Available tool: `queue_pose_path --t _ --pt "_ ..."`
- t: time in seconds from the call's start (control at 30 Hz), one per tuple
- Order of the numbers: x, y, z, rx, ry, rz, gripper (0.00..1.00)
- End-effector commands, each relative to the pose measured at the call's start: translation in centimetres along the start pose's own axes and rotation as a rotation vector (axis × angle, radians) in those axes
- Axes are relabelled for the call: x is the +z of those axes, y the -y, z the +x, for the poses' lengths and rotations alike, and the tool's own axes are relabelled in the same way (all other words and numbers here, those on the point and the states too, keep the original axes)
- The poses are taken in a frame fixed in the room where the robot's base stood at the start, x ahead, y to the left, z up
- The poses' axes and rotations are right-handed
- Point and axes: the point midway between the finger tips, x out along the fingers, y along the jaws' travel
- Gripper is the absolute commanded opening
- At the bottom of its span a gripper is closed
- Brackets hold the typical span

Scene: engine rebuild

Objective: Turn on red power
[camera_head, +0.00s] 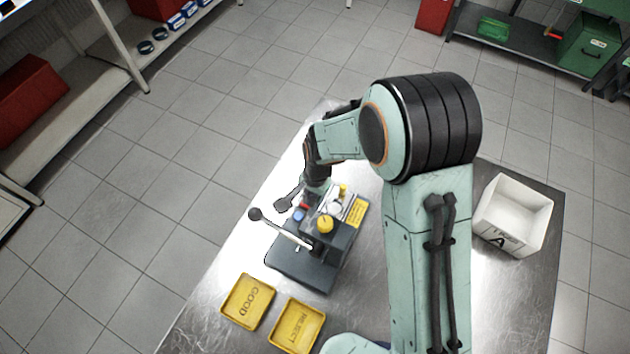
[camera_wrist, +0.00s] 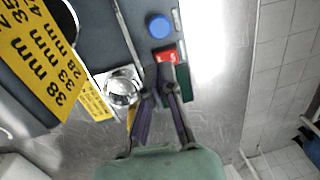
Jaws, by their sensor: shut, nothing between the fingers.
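The red power switch (camera_wrist: 168,53) shows in the wrist view on the dark control panel (camera_wrist: 100,40), with pale marking on its face. My gripper (camera_wrist: 166,72) is shut and empty, its dark fingertips right at the switch's lower edge; I cannot tell whether they touch it. A round blue button (camera_wrist: 159,25) sits just above the switch. In the head view, the red switch (camera_head: 305,206) is a small patch beside the blue button (camera_head: 298,215), under the end of my arm. My gripper is mostly hidden there. The switch's on or off state is not clear.
A lever with a black ball (camera_head: 255,214) sticks out left from the machine base (camera_head: 300,270). Yellow GOOD (camera_head: 229,313) and REJECT (camera_head: 275,337) trays lie in front. A white bin (camera_head: 528,247) stands right. A silver round part (camera_wrist: 122,88) is left of my fingers.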

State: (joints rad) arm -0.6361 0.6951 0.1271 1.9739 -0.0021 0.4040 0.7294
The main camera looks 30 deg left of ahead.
Motion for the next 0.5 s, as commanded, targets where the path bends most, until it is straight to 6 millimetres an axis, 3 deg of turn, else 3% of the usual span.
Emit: queue_pose_path --t 0.3,0.5 --pt "-0.1 -0.5 -7.3 -0.002 -0.005 0.001 0.00" --pt "-0.1 -0.7 -10.8 -0.002 -0.004 0.001 0.00"
